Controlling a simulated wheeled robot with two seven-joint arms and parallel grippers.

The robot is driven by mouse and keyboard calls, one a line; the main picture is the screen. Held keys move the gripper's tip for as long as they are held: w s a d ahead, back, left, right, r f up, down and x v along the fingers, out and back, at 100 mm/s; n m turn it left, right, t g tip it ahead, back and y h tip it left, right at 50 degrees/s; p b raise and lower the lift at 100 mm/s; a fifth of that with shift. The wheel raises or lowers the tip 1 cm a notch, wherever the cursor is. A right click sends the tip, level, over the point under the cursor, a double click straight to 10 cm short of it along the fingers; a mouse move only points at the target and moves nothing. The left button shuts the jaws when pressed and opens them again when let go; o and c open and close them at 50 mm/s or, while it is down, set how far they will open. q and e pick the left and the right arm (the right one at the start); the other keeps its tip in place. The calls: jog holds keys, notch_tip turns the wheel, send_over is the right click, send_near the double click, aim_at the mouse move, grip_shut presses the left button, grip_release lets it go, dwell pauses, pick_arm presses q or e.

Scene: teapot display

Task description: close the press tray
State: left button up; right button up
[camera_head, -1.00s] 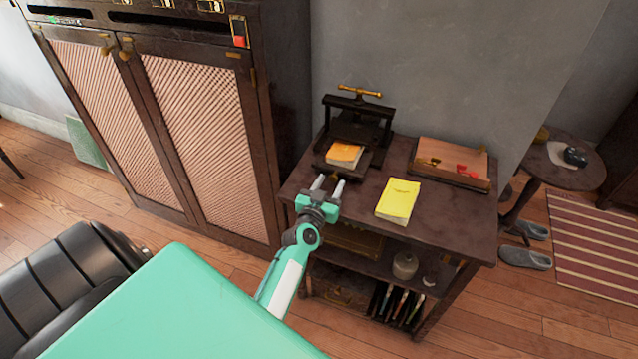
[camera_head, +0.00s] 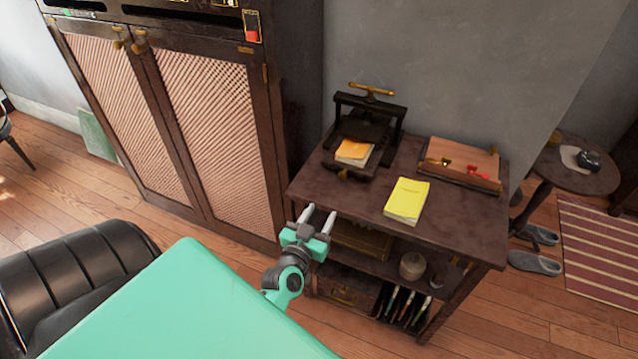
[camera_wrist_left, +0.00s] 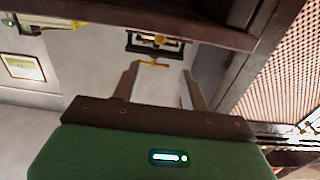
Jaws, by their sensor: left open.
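The press (camera_head: 392,120) is a dark frame with a brass handle on top, standing at the back left of the dark side table (camera_head: 330,185). Its press tray (camera_head: 328,164) sticks out at the front, with an orange book (camera_head: 353,150) lying on it. A small brass knob (camera_head: 345,174) is on the tray's front. My left gripper (camera_head: 319,212) is open and empty, in front of the table's near left edge, apart from the tray. The wrist view shows the open fingers (camera_wrist_left: 160,72), with dark and brass parts (camera_wrist_left: 153,42) beyond them. My right gripper is out of view.
A yellow book (camera_head: 407,201) lies on the table right of the press. A wooden board with red items (camera_head: 462,163) is behind it. A tall cabinet (camera_head: 215,120) stands close on the left. The table's lower shelves hold boxes and a jar (camera_head: 412,265).

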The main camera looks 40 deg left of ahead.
aim_at(342, 178)
pick_arm(q)
jog(key=shift+c, duration=0.3)
